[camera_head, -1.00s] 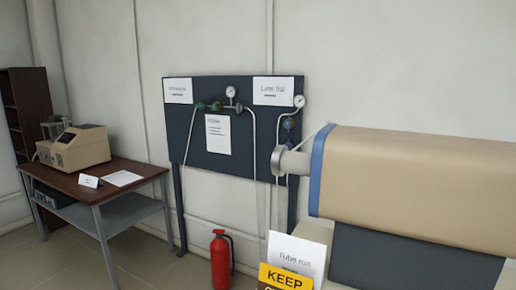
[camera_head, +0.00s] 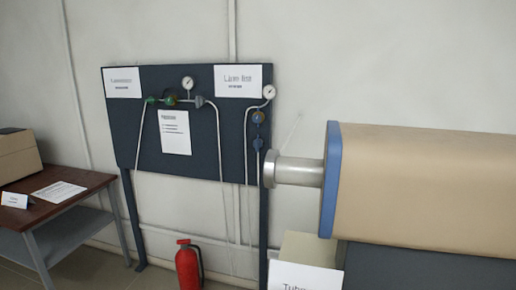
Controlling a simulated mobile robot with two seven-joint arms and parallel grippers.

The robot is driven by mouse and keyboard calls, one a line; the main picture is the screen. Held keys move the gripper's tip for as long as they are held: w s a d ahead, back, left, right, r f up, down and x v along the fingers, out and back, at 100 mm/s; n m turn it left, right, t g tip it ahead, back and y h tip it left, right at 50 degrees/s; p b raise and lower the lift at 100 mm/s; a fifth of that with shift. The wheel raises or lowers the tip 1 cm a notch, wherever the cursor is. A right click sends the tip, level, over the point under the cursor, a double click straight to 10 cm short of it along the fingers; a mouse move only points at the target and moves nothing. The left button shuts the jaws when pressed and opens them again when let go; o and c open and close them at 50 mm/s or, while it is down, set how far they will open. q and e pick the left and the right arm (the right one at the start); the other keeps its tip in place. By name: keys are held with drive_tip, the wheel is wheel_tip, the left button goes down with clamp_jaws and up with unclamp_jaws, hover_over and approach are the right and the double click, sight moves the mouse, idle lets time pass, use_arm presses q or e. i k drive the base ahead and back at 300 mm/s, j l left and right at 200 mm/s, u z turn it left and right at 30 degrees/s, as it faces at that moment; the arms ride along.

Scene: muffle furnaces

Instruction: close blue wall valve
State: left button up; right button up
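A dark panel (camera_head: 205,163) stands against the wall with pipes, gauges and valves on it. Two small blue valve parts sit one above the other at its right side: an upper one (camera_head: 258,117) and a lower one (camera_head: 258,143). They are below a round gauge (camera_head: 269,92) and the right-hand white label (camera_head: 238,80). Their handle positions are too small to tell. Neither of my grippers is in view.
A beige tube furnace (camera_head: 430,190) with a metal end flange (camera_head: 295,172) juts in from the right, close to the blue valves. A red fire extinguisher (camera_head: 187,266) stands on the floor below the panel. A brown table (camera_head: 75,205) is at left.

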sight(257, 144)
drive_tip(key=i+j, duration=0.1)
drive_tip(key=j, duration=0.4)
drive_tip(key=i+j, duration=0.1)
drive_tip(key=j, duration=0.35)
drive_tip(key=i+j, duration=0.1)
drive_tip(key=j, duration=0.4)
drive_tip(key=i+j, duration=0.7)
drive_tip(key=j, duration=0.25)
